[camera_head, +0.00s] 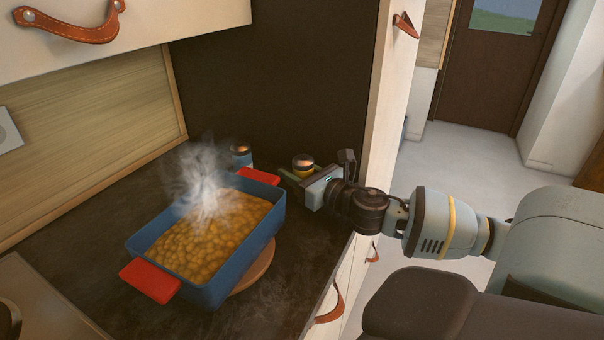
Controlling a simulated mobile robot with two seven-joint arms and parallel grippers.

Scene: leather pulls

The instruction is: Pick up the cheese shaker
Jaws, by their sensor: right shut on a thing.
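A small shaker with a copper-coloured, dark-banded lid (303,161) stands at the back right of the dark counter, and I take it to be the cheese shaker. My right gripper (304,173) reaches in from the right and is shut on it. The gripper hides most of the shaker's body, so I cannot tell whether its base touches the counter. A second shaker with a similar lid (241,153) stands farther left, behind the dish and partly veiled by steam. My left gripper is not in view.
A blue baking dish (240,259) with red handles and steaming food sits on a round wooden board (258,271), left of my right gripper. A dark wall panel (270,80) rises behind. The counter's right edge lies below my right arm.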

